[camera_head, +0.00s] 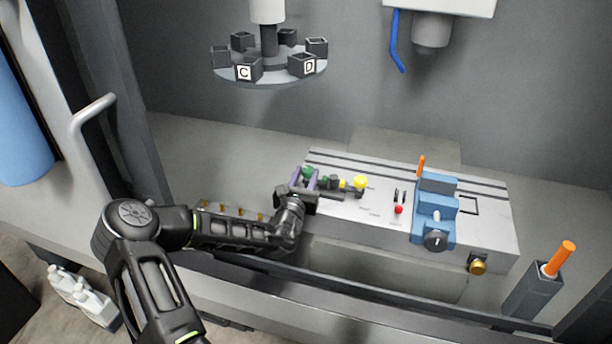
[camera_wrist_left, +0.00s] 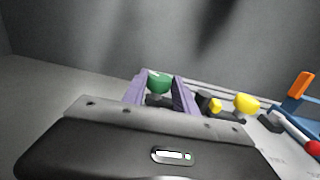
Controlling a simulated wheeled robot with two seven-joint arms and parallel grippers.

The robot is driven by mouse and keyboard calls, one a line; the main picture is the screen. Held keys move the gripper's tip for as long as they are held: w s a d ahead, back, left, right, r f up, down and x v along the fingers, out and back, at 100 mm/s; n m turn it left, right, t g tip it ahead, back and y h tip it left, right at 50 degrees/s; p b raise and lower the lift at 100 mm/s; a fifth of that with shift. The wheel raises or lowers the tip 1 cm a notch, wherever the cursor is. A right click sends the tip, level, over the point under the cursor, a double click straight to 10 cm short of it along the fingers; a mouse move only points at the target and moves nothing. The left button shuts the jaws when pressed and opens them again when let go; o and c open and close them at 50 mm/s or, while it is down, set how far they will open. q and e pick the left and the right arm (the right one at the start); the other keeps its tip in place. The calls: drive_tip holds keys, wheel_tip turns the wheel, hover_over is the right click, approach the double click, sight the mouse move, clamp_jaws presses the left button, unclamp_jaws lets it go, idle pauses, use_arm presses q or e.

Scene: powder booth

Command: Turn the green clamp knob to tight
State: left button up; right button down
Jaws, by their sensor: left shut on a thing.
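The green clamp knob (camera_head: 309,172) is at the left end of the grey fixture plate (camera_head: 375,215). It also shows in the left wrist view (camera_wrist_left: 158,83), between two purple fingers. My left gripper (camera_head: 305,179) reaches in from the left and is shut on the green knob. The lower part of the knob is hidden by the gripper body, and I cannot read any tight mark. My right gripper does not show in either view.
Right of the knob stand a yellow knob (camera_head: 360,183), a small red knob (camera_head: 398,210) and a blue vise (camera_head: 434,210) with an orange handle. A round carousel (camera_head: 268,78) with dark boxes hangs above. An orange-handled tool stands in a dark holder (camera_head: 532,294) at right.

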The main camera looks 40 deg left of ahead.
use_arm(q)
clamp_jaws()
drive_tip(key=shift+a, duration=0.1)
drive_tip(key=m+h, duration=0.1)
drive_tip(key=m+t+h, duration=0.1)
drive_tip(key=shift+a+r+h, duration=0.1)
drive_tip(key=shift+a+h, duration=0.15)
drive_tip(key=shift+h, duration=0.15)
drive_tip(key=shift+a+m+h+b, duration=0.15)
drive_tip(key=shift+m+h+b, duration=0.15)
drive_tip(key=shift+m+h, duration=1.3)
drive_tip(key=shift+n+h, duration=0.3)
drive_tip(key=shift+h, duration=0.3)
drive_tip(key=o, duration=0.6)
unclamp_jaws()
drive_tip(key=shift+s, duration=0.1)
